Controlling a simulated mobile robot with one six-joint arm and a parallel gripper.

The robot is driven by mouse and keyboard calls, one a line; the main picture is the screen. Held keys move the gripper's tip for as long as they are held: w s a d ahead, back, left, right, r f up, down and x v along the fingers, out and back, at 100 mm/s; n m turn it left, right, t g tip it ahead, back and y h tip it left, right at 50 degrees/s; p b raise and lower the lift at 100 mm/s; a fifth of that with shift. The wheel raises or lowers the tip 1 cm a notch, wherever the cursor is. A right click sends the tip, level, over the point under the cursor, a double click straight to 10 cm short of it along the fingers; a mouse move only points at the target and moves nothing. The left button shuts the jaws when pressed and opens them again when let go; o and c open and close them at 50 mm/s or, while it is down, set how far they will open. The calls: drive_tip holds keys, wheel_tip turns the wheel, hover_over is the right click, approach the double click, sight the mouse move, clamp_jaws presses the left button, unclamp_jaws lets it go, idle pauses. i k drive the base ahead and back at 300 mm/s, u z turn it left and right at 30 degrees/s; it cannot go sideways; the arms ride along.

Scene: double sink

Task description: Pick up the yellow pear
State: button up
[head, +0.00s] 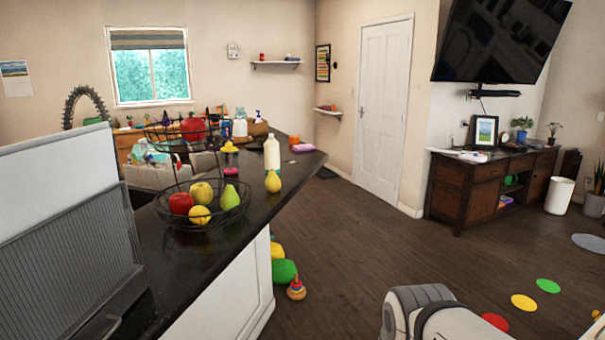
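A yellow pear (273,182) stands upright on the dark countertop (165,240), near its right edge and in front of a white bottle (271,153). A black wire fruit basket (205,222) stands nearer on the same counter. It holds a green pear (230,197), a red apple (181,203), a yellow-green apple (201,192) and a round yellow fruit (200,215). Part of my arm shows at the bottom right, well away from the counter. My gripper is not in view.
A pink item (303,148) lies farther along the counter. A toy stacker (296,289) and a green cushion-like item (284,271) are on the floor beside the counter. The wooden floor (360,240) between counter and cabinet (470,190) is open.

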sight(274, 183)
drive_tip(key=z, duration=0.25)
drive_tip(key=i, duration=1.5)
drive_tip(key=u, duration=0.45)
drive_tip(key=i, duration=0.55)
drive_tip(key=u, duration=0.45)
drive_tip(key=k, duration=0.9)
drive_tip(key=u, duration=0.2)
drive_tip(key=i, duration=0.9)
drive_tip(key=z, duration=0.1)
